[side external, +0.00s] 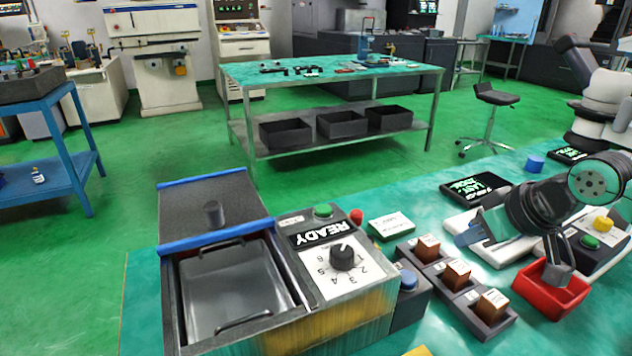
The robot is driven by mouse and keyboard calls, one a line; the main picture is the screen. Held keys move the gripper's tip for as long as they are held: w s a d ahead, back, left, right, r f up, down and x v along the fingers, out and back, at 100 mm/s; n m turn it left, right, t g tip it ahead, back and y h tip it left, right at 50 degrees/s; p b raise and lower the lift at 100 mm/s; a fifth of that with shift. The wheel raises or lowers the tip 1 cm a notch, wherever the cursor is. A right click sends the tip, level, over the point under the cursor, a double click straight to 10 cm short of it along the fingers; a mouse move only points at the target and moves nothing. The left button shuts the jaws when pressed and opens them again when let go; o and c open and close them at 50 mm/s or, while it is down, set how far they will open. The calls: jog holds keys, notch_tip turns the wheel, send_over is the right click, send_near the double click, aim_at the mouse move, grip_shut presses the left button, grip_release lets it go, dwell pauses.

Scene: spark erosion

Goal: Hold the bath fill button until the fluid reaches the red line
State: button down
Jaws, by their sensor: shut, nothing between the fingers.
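The bath (225,286) is an open grey tank in the machine at the front left, with its dark lid (235,205) raised behind it. I cannot make out fluid or a red line inside. A blue button (407,279) sits on a small dark box at the machine's right side. A green button (323,211) is on the panel, above a READY display (318,234) and a dial (343,257). I cannot read which button is for bath fill. My gripper (558,272) is at the right, shut and empty, pointing down over a red tray, well apart from the buttons.
Several brown blocks in dark holders (457,274) stand between the machine and the red tray (538,293). A red button (356,216) is at the panel's back. A control box with green (590,242) and yellow buttons stands at the right. A dark LAST display (476,187) lies behind.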

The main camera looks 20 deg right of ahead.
dwell(0.8)
notch_tip(320, 180, up, 5)
jog(key=n+t+y, duration=0.2)
jog(key=n, duration=0.9)
send_over(412, 279)
jog(key=shift+r, duration=0.1)
jog(key=shift+f, duration=4.4)
jog(key=shift+f, duration=0.45)
jog(key=shift+f, duration=0.45)
